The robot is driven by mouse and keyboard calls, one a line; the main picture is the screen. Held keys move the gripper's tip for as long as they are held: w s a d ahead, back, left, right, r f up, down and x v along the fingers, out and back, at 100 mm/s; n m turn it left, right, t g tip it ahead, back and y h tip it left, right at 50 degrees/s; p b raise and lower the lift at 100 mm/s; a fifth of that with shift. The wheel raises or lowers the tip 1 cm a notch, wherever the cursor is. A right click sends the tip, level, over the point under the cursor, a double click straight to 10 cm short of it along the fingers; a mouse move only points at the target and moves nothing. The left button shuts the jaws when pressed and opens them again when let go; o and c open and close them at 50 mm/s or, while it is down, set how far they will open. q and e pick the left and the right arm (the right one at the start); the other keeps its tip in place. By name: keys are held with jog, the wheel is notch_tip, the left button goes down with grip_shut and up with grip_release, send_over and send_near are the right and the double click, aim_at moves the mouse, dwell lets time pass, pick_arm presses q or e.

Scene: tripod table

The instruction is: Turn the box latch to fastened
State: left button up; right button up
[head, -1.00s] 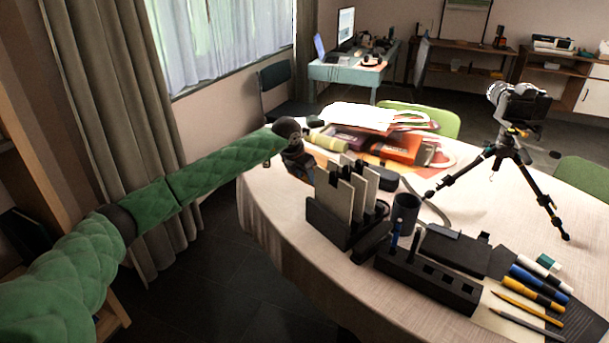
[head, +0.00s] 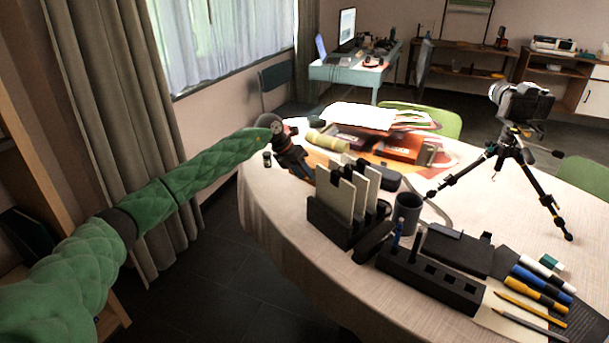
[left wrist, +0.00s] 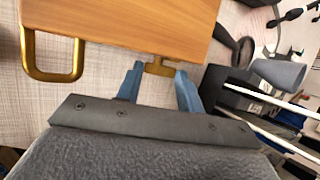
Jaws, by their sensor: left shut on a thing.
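In the left wrist view, the wooden box (left wrist: 130,22) lies at the top with a brass handle (left wrist: 50,72) at its left side. The brass box latch (left wrist: 158,68), a small T-shaped piece, sits at the box's near edge. My left gripper (left wrist: 160,78) has its blue fingers on either side of the latch, shut on it. In the head view, my left gripper (head: 303,170) is low over the table's far left part, beyond the card holder. I cannot make out the latch there. My right gripper is not in view.
A black card holder (head: 323,216), a grey cup (head: 407,210) and a black pen organizer (head: 430,283) stand close to the right of my left gripper. Papers and folders (head: 360,117) lie behind it. A camera tripod (head: 508,160) stands at the right.

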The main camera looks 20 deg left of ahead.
pick_arm(q)
jog(key=shift+w+a+f+g+h, duration=0.15)
jog(key=shift+g+h, duration=0.1)
jog(key=shift+h, duration=0.25)
jog(key=shift+a+r+g+h, duration=0.15)
jog(key=shift+g+h, duration=0.1)
jog(key=shift+h, duration=0.25)
jog(key=shift+f, duration=0.1)
jog(key=o, duration=1)
jog(key=shift+a, duration=0.1)
jog(key=v, duration=0.7)
jog(key=shift+a+r+b, duration=0.2)
jog(key=shift+a+b, duration=0.05)
jog(key=shift+b, duration=0.2)
jog(key=shift+c, duration=0.5)
